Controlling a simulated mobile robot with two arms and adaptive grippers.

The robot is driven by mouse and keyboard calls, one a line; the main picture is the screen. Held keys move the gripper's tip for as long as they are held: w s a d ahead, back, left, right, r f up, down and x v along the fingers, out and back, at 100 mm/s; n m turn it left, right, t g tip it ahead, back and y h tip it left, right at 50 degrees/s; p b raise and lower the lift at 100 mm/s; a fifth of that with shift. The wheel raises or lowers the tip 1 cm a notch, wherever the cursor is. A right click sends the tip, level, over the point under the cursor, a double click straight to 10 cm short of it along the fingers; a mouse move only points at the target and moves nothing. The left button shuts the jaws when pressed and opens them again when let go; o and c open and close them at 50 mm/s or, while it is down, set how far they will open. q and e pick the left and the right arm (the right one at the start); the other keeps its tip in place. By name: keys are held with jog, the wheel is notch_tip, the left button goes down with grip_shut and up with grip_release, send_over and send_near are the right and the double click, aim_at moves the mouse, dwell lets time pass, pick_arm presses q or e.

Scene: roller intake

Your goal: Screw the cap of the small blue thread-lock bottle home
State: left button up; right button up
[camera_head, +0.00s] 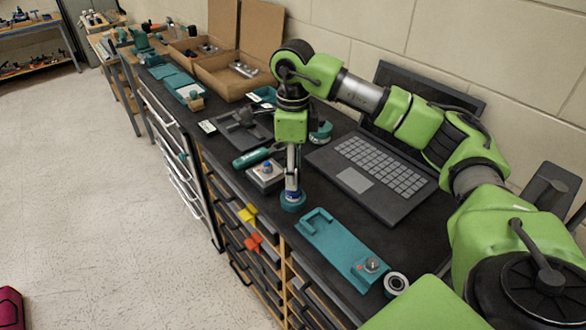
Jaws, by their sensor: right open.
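A small blue bottle (292,196) stands in a round teal holder (293,206) near the front edge of the dark bench, left of the laptop. My right gripper (292,186) points straight down over it with its fingers open. The fingertips are at the bottle's top and cover the cap, so I cannot tell whether they touch it or how the cap sits. My left gripper is out of view.
An open laptop (372,178) is to the right. A teal tray (338,246) lies in front of it, with a small roll (396,284) beside.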

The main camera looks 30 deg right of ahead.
grip_shut()
jog(key=m, duration=0.4)
jog(key=shift+m, duration=0.4)
jog(key=shift+p, duration=0.3)
jog(key=m, duration=0.2)
jog(key=shift+m, duration=1.3)
jog(key=m+p, duration=0.1)
jog(key=m, duration=0.3)
jog(key=shift+m, duration=0.3)
